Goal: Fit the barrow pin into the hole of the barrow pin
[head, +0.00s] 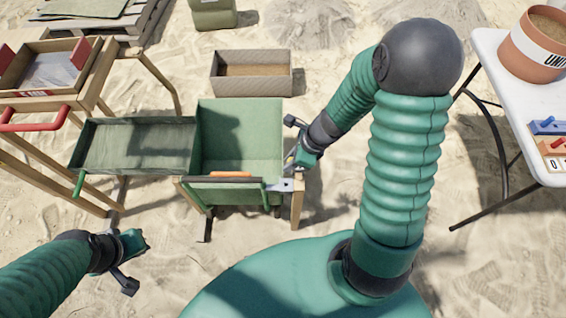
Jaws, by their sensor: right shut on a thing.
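The green barrow (240,135) stands at the centre, with a green tray (135,145) on its left. A light metal bracket (285,185) sits at its near right corner, on top of a wooden leg. My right gripper (293,156) is just above and behind this bracket, at the barrow's right edge. It is shut on the barrow pin, which is mostly hidden; a small yellowish bit shows at the fingers. The hole is too small to make out, and I cannot tell whether the pin touches it. My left gripper (135,262) is open and empty over the sand at lower left.
An orange bar (230,174) lies along the barrow's near edge. A wooden sieve stand (50,75) with red handles is at left. An open box (250,75) lies behind the barrow. A white table (510,100) with a pot (535,50) stands at right.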

